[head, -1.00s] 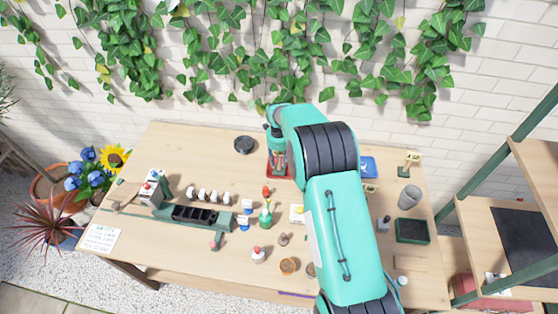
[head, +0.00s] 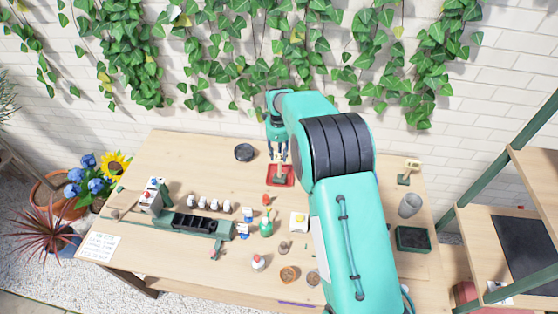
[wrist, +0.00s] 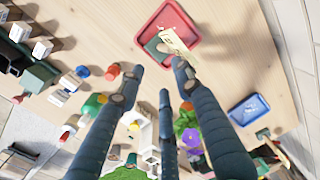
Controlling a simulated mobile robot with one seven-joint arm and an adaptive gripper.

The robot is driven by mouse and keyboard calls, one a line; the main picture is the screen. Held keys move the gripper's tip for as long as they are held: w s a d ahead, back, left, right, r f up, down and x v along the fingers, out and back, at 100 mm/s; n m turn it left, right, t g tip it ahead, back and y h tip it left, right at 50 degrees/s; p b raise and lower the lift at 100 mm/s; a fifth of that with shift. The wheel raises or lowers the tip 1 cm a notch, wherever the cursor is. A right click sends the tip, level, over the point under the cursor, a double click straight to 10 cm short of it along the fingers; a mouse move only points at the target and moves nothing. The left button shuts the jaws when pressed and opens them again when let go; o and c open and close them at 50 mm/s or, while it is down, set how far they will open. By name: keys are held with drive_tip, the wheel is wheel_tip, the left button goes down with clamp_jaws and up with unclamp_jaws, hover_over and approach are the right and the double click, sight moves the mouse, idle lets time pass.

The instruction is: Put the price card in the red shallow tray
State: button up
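The red shallow tray (head: 271,183) lies at the back middle of the table; it also shows at the top of the wrist view (wrist: 183,14). A cream price card (wrist: 175,43) on a green base (wrist: 154,46) stands in the tray, the card part reaching over the tray's edge in the wrist view. My gripper (head: 277,158) is above the tray, pointing down. In the wrist view, its dark fingers (wrist: 157,70) are spread with nothing between them. One fingertip looks close to the card; I cannot tell whether they touch.
A blue tray (wrist: 248,109) lies beside the red one in the wrist view; my arm hides it in the head view. A black round dish (head: 244,153) lies left of the red tray. Another card on a stand (head: 407,169) is at the back right. Bottles and small pots crowd the front.

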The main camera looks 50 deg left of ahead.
drive_tip(key=shift+r, duration=1.35)
